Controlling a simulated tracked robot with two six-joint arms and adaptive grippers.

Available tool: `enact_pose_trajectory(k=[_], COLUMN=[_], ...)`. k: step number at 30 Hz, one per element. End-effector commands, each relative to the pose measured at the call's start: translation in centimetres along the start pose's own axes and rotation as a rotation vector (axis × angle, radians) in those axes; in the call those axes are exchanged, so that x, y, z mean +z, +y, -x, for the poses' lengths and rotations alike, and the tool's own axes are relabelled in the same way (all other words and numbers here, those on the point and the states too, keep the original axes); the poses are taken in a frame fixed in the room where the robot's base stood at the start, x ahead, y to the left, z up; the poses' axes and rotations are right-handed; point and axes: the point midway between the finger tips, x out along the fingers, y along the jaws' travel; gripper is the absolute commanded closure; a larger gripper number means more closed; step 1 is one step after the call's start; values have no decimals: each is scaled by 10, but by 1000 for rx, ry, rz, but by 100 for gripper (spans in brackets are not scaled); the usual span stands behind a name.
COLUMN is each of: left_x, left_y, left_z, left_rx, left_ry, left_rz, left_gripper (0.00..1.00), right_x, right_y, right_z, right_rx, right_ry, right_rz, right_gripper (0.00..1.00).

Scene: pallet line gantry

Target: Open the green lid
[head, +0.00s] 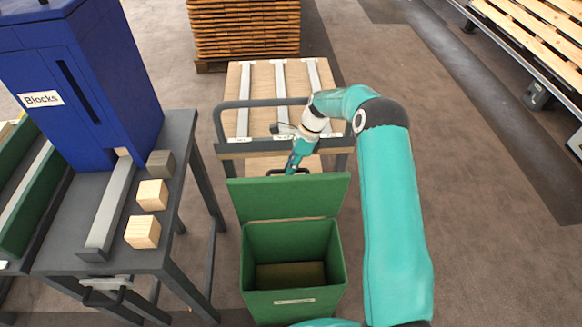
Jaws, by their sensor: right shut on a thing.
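The green lid (290,197) stands raised and tilted at the back edge of the green bin (262,303). The bin is open at the top, and its inside and floor show. My right gripper (291,170) is at the lid's upper edge, shut on the dark handle there. The lid hides part of the handle and the fingertips are small in the picture. My left gripper is not in view.
A dark table (185,135) at the left holds a blue Blocks dispenser (120,90), a chute (110,205) and several blocks. A cart with a wooden deck (262,85) stands behind the bin. Stacked pallets (245,30) are farther back.

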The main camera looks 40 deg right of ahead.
Motion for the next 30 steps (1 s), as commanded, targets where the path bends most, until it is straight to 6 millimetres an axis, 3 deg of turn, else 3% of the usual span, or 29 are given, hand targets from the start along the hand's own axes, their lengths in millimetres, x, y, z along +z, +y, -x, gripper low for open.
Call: enact_pose_trajectory(k=[1, 4, 5, 9, 22, 30], left_x=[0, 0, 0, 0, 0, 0], left_y=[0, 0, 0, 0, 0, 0], left_z=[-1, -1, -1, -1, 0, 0], left_rx=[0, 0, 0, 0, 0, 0], left_ry=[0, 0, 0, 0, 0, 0], left_rz=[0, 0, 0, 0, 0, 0], left_gripper=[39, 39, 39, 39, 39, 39], right_x=[-5, -5, -5, -4, -2, -3], right_y=[4, 4, 4, 4, 2, 2], right_z=[-9, -9, -9, -7, 5, 53], right_rx=[20, 20, 20, 17, 9, 6], right_ry=[7, 7, 7, 5, 1, 1], right_rz=[-1, -2, -2, -2, -3, -3], right_gripper=[100, 100, 79, 59, 59, 59])
